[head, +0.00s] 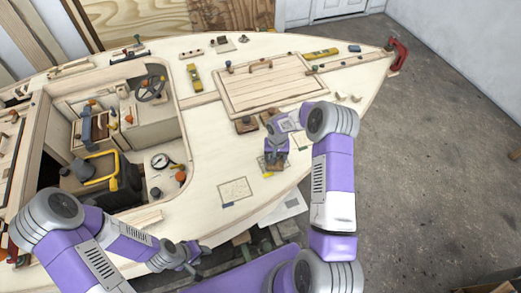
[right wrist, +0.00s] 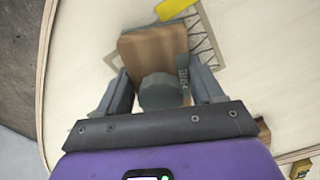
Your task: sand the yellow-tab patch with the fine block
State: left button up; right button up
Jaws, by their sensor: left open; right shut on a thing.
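The fine block (right wrist: 150,50), brown wood with a grey round knob and a label reading FINE, is between the fingers of my right gripper (right wrist: 162,92). The gripper is shut on its knob. In the head view the right gripper (head: 275,147) is over the hull deck. The block lies over the yellow-tab patch (right wrist: 203,42), hiding most of it; a hatched edge shows beside the block. The yellow tab (right wrist: 177,8) is just beyond the block. I cannot tell whether block and patch touch. My left gripper (head: 196,257) is open and empty near the hull's lower edge.
Another marked patch (head: 236,190) lies left of the block, and a further one (head: 301,140) lies right of it. A dark-knobbed block (head: 246,125) sits near the hatch panel (head: 270,85). The open cockpit (head: 130,130) is at left.

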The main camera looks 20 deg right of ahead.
aim_at(260, 167)
jog(key=a, duration=0.6)
jog(key=shift+w+a, duration=0.15)
jog(key=shift+a, duration=0.15)
jog(key=shift+a+r+p, duration=0.15)
jog(key=shift+p, duration=0.5)
jog(key=d, duration=0.2)
jog(key=shift+d+f, duration=0.2)
jog(key=shift+d, duration=0.15)
jog(key=shift+s+d+b, duration=0.2)
jog(key=shift+d+b, duration=0.55)
jog(key=shift+d, duration=3.35)
jog(key=shift+d+f+b, duration=0.15)
jog(key=shift+d+b, duration=0.3)
jog(key=shift+a, duration=0.85)
jog(key=shift+w+a+b, duration=0.2)
jog(key=shift+a+b, duration=0.6)
jog(key=shift+a, duration=4.2)
jog(key=shift+w+r, duration=0.1)
jog(key=shift+r, duration=0.4)
notch_tip(260, 167, up, 2)
jog(key=shift+d+p, duration=0.1)
jog(key=shift+p, duration=0.35)
jog(key=shift+r+p, duration=0.4)
jog(key=shift+r, duration=0.3)
notch_tip(260, 167, up, 4)
jog(key=shift+r+p, duration=0.1)
jog(key=shift+p, duration=1)
